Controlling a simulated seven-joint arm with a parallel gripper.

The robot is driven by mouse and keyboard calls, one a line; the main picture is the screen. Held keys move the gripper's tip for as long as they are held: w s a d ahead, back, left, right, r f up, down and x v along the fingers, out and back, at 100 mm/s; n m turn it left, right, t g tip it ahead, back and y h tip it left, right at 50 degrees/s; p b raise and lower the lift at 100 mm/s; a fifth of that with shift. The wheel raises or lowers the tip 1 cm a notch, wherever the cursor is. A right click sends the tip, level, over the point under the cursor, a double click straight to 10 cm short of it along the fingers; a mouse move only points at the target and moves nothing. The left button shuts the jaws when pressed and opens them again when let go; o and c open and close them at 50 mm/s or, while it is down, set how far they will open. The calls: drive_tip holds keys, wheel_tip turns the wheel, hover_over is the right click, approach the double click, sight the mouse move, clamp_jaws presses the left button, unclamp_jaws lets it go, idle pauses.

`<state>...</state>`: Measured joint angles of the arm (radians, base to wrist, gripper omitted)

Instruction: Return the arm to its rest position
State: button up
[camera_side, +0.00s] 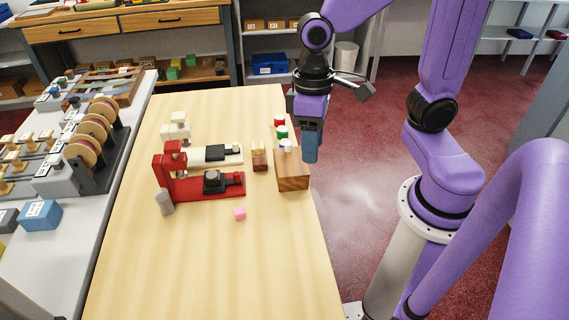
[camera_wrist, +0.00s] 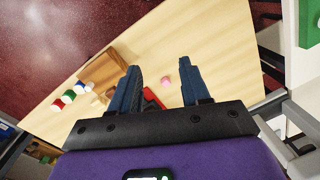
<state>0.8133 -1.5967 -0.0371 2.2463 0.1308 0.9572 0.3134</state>
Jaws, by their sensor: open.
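My gripper (camera_side: 310,150) hangs from the purple arm, fingers down, near the right edge of the wooden counter in the side view. It appears beside the wooden block (camera_side: 292,175) and overlaps its right end in the picture. In the wrist view the two blue fingers of my gripper (camera_wrist: 160,68) are spread apart. Nothing is held between them.
The counter (camera_side: 200,275) is bare at the front. A red press (camera_side: 205,182) and a white press (camera_side: 215,154) stand left of the block. Red, green and white pieces (camera_side: 281,132) are on the block. A grey cylinder (camera_side: 164,202) stands by the red press. A side bench (camera_side: 50,265) is at left.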

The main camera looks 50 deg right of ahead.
drive_tip(key=s+d+n+t, duration=0.1)
drive_tip(key=s+d+n, duration=0.2)
drive_tip(key=s+n, duration=0.5)
drive_tip(key=shift+s+d+f, duration=0.25)
drive_tip(key=shift+d, duration=0.05)
idle(1.4)
